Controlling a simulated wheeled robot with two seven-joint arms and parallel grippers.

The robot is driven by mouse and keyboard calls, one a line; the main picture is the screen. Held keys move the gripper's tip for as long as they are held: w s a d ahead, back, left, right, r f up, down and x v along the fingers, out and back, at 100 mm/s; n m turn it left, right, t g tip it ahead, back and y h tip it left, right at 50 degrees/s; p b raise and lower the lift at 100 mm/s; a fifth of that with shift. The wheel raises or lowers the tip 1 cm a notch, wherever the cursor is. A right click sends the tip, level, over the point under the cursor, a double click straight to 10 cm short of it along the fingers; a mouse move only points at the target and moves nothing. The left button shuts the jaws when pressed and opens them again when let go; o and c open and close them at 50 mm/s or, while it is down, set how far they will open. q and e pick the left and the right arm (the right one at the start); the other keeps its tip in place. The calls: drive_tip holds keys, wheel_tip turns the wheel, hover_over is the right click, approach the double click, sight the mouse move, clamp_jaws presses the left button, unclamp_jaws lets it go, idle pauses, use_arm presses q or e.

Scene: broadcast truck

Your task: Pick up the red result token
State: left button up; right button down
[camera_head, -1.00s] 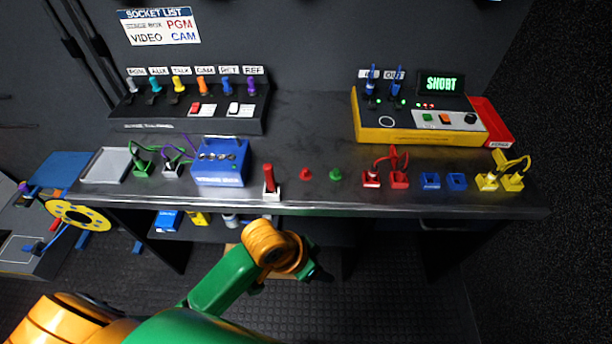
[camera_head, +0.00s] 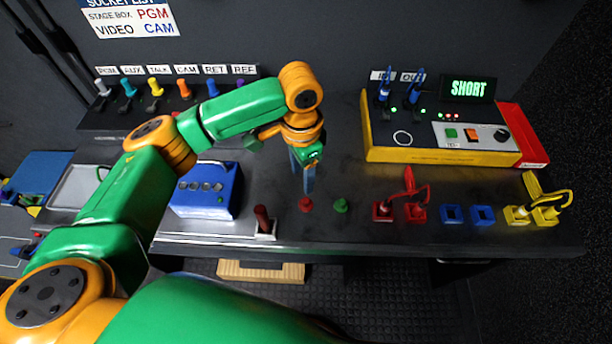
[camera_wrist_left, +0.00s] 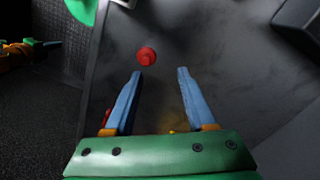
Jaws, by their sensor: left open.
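The red result token (camera_head: 306,204) is a small round knob on the bench, left of a green token (camera_head: 341,205). My left gripper (camera_head: 309,186) points down just behind and above the red token in the head view. In the left wrist view the gripper (camera_wrist_left: 158,72) is open and empty, its two blue fingers apart. There the red token (camera_wrist_left: 147,56) lies just beyond the fingertips, closer to the left finger. The token is not held. My right gripper is not in view.
A dark red handle on a white base (camera_head: 265,222) stands left of the token. Red sockets (camera_head: 382,212) with a cable are to the right. A blue box (camera_head: 205,190) is at left, partly behind my arm. The bench's front edge (camera_head: 330,247) is close.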

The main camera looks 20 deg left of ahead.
sight(305, 201)
use_arm(q)
drive_tip(key=s+f, duration=0.1)
drive_tip(key=d+f, duration=0.1)
drive_tip(key=s+f+p, duration=0.1)
drive_tip(key=shift+s+d+f, duration=0.1)
drive_tip(key=shift+s+d, duration=0.15)
drive_tip(key=shift+s, duration=0.1)
wheel_tip(305, 201, down, 2)
drive_tip(key=shift+f, duration=0.25)
drive_tip(key=shift+w+a+f, duration=0.15)
drive_tip(key=shift+w+f, duration=0.1)
drive_tip(key=shift+w, duration=0.1)
drive_tip(key=shift+s+r, duration=0.1)
drive_tip(key=shift+s, duration=0.05)
clamp_jaws()
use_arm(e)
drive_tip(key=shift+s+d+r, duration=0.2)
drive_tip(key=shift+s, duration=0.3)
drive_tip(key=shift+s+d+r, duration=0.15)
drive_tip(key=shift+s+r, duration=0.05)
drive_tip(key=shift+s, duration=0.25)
